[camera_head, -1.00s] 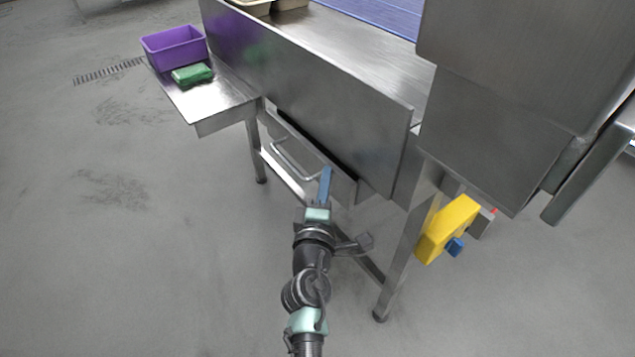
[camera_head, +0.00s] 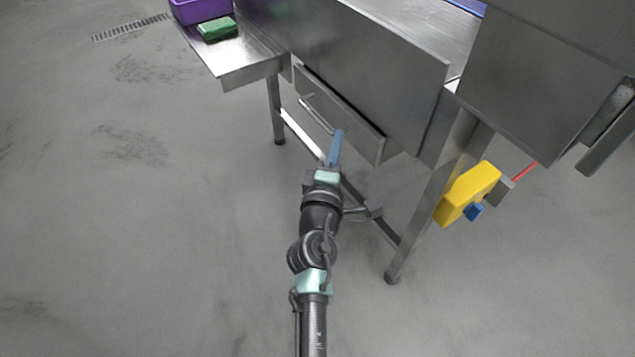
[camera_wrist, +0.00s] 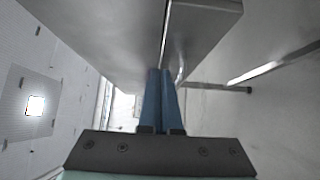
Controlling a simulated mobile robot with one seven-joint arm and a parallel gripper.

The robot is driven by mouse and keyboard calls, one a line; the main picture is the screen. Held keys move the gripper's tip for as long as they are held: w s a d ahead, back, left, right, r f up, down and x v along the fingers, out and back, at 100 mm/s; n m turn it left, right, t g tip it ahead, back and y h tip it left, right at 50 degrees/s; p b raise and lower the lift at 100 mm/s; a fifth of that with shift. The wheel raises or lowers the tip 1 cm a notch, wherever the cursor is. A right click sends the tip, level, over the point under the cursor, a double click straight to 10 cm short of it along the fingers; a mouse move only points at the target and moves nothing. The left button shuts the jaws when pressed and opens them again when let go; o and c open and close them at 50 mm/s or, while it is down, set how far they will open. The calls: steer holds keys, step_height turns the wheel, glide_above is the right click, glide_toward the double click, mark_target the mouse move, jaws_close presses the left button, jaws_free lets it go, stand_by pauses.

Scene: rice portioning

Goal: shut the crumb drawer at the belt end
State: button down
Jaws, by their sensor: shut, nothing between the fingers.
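The crumb drawer (camera_head: 362,132) is a grey steel front with a bar handle (camera_head: 318,112), low under the steel side panel at the belt end. In the head view its front sits close against the frame, with no wide dark gap visible. My gripper (camera_head: 338,136) is shut and empty, its blue fingers pointing at the drawer front, just right of the handle. In the wrist view the blue fingers (camera_wrist: 161,75) reach up to steel surfaces. I cannot tell whether the tips touch the drawer.
A steel side shelf (camera_head: 245,66) at upper left holds a purple bin (camera_head: 200,10) and a green sponge-like block (camera_head: 217,29). A yellow box (camera_head: 467,194) with a blue knob hangs by the right table leg (camera_head: 420,215). Floor on the left is clear.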

steer(key=s+a, duration=0.2)
steer(key=s, duration=0.7)
step_height(320, 180, up, 26)
steer(key=w+d+m+t+h, duration=0.15)
steer(key=m+t, duration=0.25)
steer(key=m, duration=0.6)
steer(key=s+a+r+m+t+y+p, duration=0.1)
steer(key=s+r+m+t+y, duration=0.1)
steer(key=s+r, duration=0.5)
steer(key=s+a+r+m+t+y+p, duration=0.1)
steer(key=s+r+m+t, duration=0.15)
steer(key=r, duration=0.85)
steer(key=s+a+r+m+t+y, duration=0.1)
steer(key=s+r+y, duration=0.1)
steer(key=s+r, duration=0.5)
step_height(320, 180, up, 32)
steer(key=w+p, duration=0.2)
steer(key=p, duration=2.9)
steer(key=shift+w+d, duration=0.25)
steer(key=shift+w, duration=0.05)
steer(key=shift+r, duration=0.1)
